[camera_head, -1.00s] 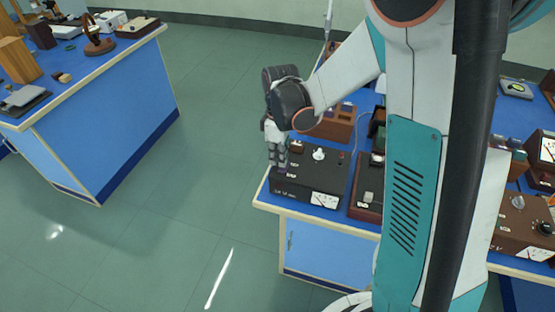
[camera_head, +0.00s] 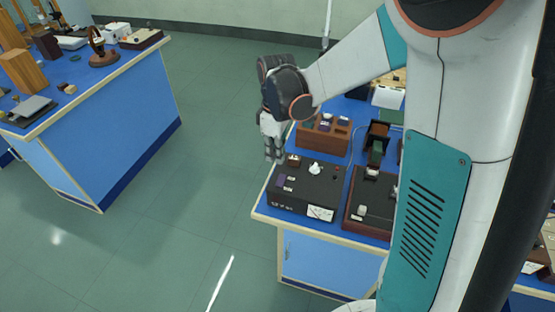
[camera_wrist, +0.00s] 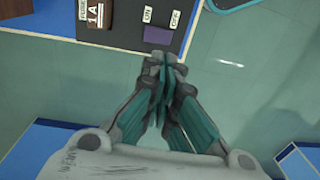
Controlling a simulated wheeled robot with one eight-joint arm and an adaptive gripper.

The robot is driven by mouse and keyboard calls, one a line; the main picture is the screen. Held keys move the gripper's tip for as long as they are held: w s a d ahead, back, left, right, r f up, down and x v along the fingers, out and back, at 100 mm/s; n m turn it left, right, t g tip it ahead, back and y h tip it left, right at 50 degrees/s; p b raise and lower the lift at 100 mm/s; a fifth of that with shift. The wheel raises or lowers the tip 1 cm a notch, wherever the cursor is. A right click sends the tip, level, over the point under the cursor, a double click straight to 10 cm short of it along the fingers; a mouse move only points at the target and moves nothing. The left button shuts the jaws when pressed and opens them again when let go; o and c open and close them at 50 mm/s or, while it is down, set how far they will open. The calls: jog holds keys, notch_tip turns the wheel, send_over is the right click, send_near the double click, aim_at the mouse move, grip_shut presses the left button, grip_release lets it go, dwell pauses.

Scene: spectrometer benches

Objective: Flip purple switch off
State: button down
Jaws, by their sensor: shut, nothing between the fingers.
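The purple switch (camera_wrist: 158,34) sits on the black instrument box, beside a white ON label (camera_wrist: 148,14) and a white OFF label (camera_wrist: 175,19). I cannot tell which way it is tilted. The switch also shows as a small purple patch on the box's left side in the head view (camera_head: 281,181). The black box (camera_head: 316,187) stands at the bench's near left corner. My gripper (camera_wrist: 163,62) is shut and empty, its fingertips just below the switch in the wrist view. In the head view my gripper (camera_head: 273,158) hangs at the box's far left edge, apart from the switch.
A brown fuse block marked 1A (camera_wrist: 95,13) is on the box near the switch. A wooden block with coloured inserts (camera_head: 323,135) stands behind the box, and another brown-edged instrument (camera_head: 369,213) at its right. Open floor (camera_head: 180,200) lies left of the bench.

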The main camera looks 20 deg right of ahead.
jog(key=r, duration=0.2)
jog(key=r+p, duration=0.1)
jog(key=r, duration=0.3)
jog(key=shift+s+a, duration=0.15)
jog(key=shift+s, duration=0.1)
jog(key=s+d+r+m+t+b, duration=0.1)
jog(key=s+r+m+t, duration=0.2)
jog(key=s+m, duration=0.2)
jog(key=s+d+r+m+t, duration=0.2)
jog(key=s+r+m+t, duration=0.1)
jog(key=s, duration=0.9)
jog(key=shift+r+m+t+b, duration=0.4)
jog(key=shift+m+t, duration=0.4)
jog(key=shift+m, duration=0.6)
jog(key=shift+s+d, duration=0.1)
